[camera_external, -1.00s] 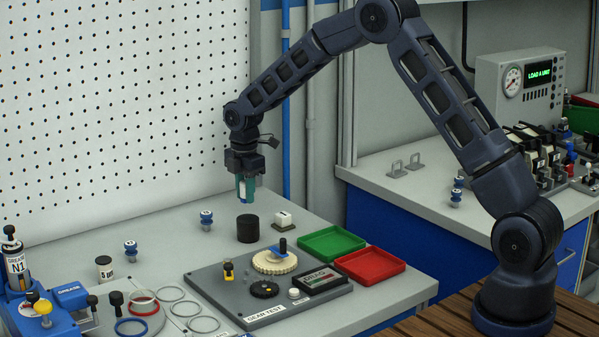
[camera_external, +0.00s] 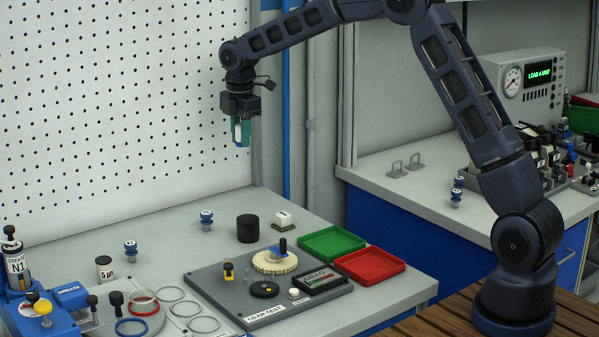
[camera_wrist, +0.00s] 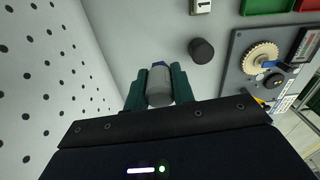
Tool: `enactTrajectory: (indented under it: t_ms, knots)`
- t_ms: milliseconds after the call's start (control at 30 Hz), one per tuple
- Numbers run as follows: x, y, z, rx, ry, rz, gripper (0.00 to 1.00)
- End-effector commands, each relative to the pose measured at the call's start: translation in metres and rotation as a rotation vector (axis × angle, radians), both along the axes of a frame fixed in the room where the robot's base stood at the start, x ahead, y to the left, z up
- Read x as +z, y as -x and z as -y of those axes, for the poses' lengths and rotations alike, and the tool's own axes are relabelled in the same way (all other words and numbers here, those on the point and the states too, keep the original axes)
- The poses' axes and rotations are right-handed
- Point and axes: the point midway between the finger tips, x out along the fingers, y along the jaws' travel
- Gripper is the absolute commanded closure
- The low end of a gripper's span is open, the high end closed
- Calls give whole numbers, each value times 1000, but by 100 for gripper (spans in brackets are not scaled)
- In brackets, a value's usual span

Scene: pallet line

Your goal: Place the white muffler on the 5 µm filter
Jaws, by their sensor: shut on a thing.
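My gripper (camera_external: 241,132) is raised well above the bench, near the pegboard. Its teal fingers are shut on the white muffler (camera_wrist: 159,86), a short pale cylinder that shows between the fingertips in the wrist view. In the external view the fingers hide most of it and only a whitish strip shows. The 5 µm filter (camera_external: 104,270), a small pale cylinder with a dark top and a "5 µm" label, stands on the bench at the left, apart from my gripper. It is not seen in the wrist view.
A black cylinder (camera_external: 247,228) and a white block (camera_external: 283,219) stand below right of my gripper. The gear plate (camera_external: 215,287), the green tray (camera_external: 332,243) and the red tray (camera_external: 370,265) lie in front. The pegboard (camera_external: 110,100) rises behind.

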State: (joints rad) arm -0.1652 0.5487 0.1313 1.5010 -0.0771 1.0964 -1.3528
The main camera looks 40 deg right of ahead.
Motion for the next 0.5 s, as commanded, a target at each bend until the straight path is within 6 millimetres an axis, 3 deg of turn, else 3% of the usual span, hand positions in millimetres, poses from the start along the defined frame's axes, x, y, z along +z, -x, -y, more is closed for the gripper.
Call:
enactTrajectory:
  t_ms: [167, 500]
  knots:
    - [7, -5, -53, 0, -1, 1, 98]
    - [28, 3, -201, -26, 0, 1, 98]
